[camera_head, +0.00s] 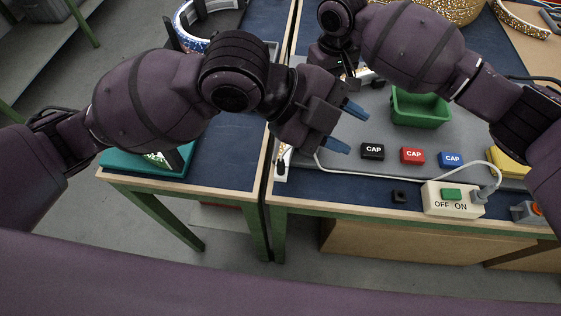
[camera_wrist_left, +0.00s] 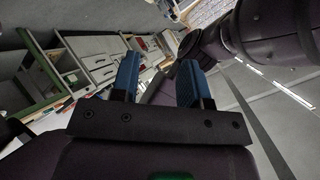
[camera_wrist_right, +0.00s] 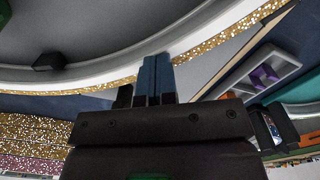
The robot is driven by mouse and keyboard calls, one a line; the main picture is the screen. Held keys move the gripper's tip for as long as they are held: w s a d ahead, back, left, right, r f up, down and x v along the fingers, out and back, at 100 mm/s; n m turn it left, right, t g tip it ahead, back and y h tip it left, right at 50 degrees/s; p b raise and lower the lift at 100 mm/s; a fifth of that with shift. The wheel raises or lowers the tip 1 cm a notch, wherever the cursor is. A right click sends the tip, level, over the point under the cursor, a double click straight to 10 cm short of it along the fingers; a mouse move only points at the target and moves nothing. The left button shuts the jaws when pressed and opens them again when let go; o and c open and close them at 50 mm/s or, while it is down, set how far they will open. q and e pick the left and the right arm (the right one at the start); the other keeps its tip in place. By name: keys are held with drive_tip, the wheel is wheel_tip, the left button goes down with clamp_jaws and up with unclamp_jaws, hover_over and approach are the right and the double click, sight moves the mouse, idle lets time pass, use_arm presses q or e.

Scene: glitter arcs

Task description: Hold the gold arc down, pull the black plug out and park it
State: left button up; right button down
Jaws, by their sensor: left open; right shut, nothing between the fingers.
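My left gripper (camera_head: 345,128) is open and empty above the grey mat (camera_head: 340,165); its two blue fingers stand apart in the left wrist view (camera_wrist_left: 160,82). My right gripper (camera_wrist_right: 155,80) is shut with nothing in it. Its fingertips are close to a white curved piece with a gold glitter edge (camera_wrist_right: 220,40), probably the gold arc; I cannot tell whether they touch. In the head view my arms hide the right fingertips. A black piece (camera_wrist_right: 48,62) shows beyond that edge. I cannot tell whether it is the black plug.
Black (camera_head: 372,151), red (camera_head: 412,155) and blue (camera_head: 451,159) caps lie in a row. A green bin (camera_head: 420,108) stands behind them. A power strip (camera_head: 440,203) with a white cable is at the front edge. A small black block (camera_head: 399,196) lies left of it.

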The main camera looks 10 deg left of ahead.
use_arm(q)
drive_tip(key=y, duration=0.1)
drive_tip(key=g+y, duration=0.1)
drive_tip(key=y, duration=0.9)
hover_over(281, 160)
wheel_tip(281, 160, down, 3)
drive_tip(key=shift+r, duration=0.2)
drive_tip(key=shift+f, duration=4.4)
drive_tip(key=shift+c, duration=0.3)
clamp_jaws()
